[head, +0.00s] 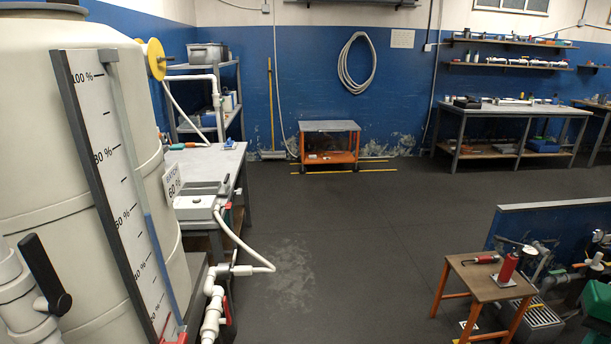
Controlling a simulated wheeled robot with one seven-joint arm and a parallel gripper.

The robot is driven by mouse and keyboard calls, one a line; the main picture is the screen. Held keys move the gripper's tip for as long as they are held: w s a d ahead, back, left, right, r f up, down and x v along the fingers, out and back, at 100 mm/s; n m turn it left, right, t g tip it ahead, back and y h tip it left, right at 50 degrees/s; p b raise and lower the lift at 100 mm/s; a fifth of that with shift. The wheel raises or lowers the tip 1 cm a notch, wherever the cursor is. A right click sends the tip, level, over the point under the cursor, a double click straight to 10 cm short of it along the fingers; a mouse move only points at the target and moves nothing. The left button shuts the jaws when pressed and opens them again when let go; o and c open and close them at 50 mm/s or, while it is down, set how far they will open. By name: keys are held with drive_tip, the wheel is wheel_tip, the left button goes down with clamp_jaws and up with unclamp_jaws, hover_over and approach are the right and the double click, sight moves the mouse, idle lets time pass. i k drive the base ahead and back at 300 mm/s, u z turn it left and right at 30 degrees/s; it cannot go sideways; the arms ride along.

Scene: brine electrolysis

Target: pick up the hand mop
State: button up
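A long-handled tool with a yellow shaft (271,105) stands upright against the blue back wall, with a wide pale head (272,154) on the floor. It may be the hand mop, but it is too far and small to tell it from a broom. It stands between the shelf rack and the orange cart, apart from both. I make out no other clear mop. My gripper is not in view.
A big white tank (25,150) with a level scale fills the left. Beside it are a bench (240,152), shelf rack (239,88) and a white hose (248,243) low over the floor. An orange cart (328,126) stands at the back; a small table (483,275) front right. The middle floor is clear.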

sight(230, 144)
drive_tip(key=u, duration=0.05)
drive_tip(key=i, duration=5.7)
drive_tip(key=u, duration=1.5)
drive_tip(key=i, duration=0.35)
drive_tip(key=u, duration=0.2)
